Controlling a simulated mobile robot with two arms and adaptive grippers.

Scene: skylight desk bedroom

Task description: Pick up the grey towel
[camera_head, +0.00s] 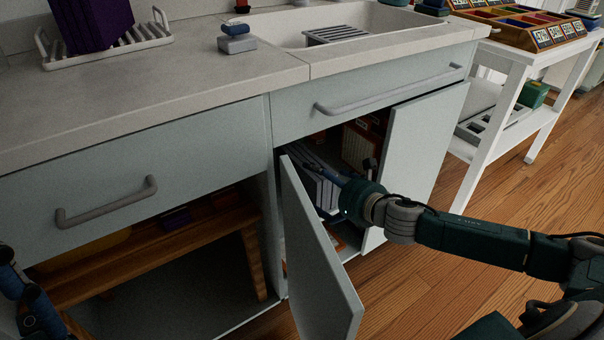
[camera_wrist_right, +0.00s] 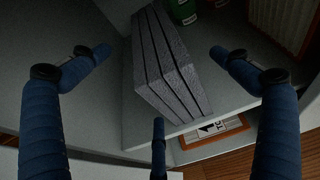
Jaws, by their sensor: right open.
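The grey towel (camera_wrist_right: 165,70) is a folded, layered grey block standing on a shelf inside the open cabinet, in the right wrist view. In the head view the grey towel (camera_head: 318,184) shows partly, behind my right gripper (camera_head: 345,178). In the wrist view my right gripper (camera_wrist_right: 160,75) is open, with blue fingers left and right of the towel and a third below it. I see no finger closed on the towel. Blue parts of my left gripper (camera_head: 30,300) show at the lower left edge of the head view; its fingertips cannot be made out.
The left cabinet door (camera_head: 318,260) and right door (camera_head: 420,150) stand open on both sides of my right arm. A green container (camera_wrist_right: 183,10) and a ribbed box (camera_wrist_right: 285,25) stand behind the towel. A framed sign (camera_wrist_right: 213,131) is below the shelf. A white side table (camera_head: 500,110) stands at right.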

